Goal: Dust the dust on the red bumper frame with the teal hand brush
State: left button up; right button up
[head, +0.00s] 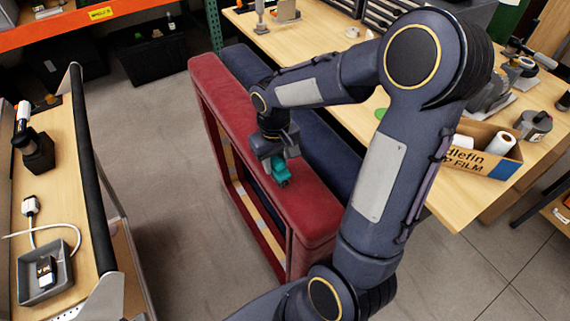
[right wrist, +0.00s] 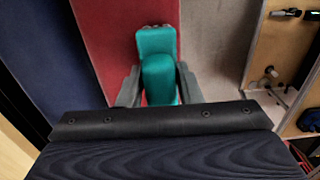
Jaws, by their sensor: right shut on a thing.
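The red bumper frame (head: 310,215) stands upright in the middle of the head view, with a padded red top. Its top also shows in the right wrist view (right wrist: 100,35). My right gripper (head: 278,156) is over the top of the frame and shut on the teal hand brush (head: 281,172). In the right wrist view, the brush (right wrist: 157,60) sits between both fingers, above the red surface. I cannot tell whether the brush touches the frame. I cannot make out any dust on the red top. My left gripper is not in view.
A dark blue padded frame (head: 240,62) stands right behind the red one. A wooden workbench (head: 490,190) with a cardboard box (head: 482,150) and tools is at the right. A cart top (head: 60,190) with a grey tray (head: 45,272) is at the left. Grey floor (head: 150,130) lies between.

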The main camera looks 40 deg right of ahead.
jog(key=shift+d, duration=0.1)
jog(key=shift+s+d+f, duration=0.1)
jog(key=shift+s+d, duration=0.05)
jog(key=shift+d, duration=1.1)
jog(key=shift+s+d, duration=0.15)
jog(key=shift+d, duration=1.05)
jog(key=shift+d, duration=0.1)
jog(key=shift+s+d+p, duration=0.2)
jog(key=shift+d+p, duration=0.2)
jog(key=shift+d, duration=0.9)
jog(key=shift+a, duration=0.1)
jog(key=shift+w+a, duration=0.15)
jog(key=shift+a, duration=1.1)
jog(key=shift+w+a, duration=0.15)
jog(key=shift+a, duration=1.05)
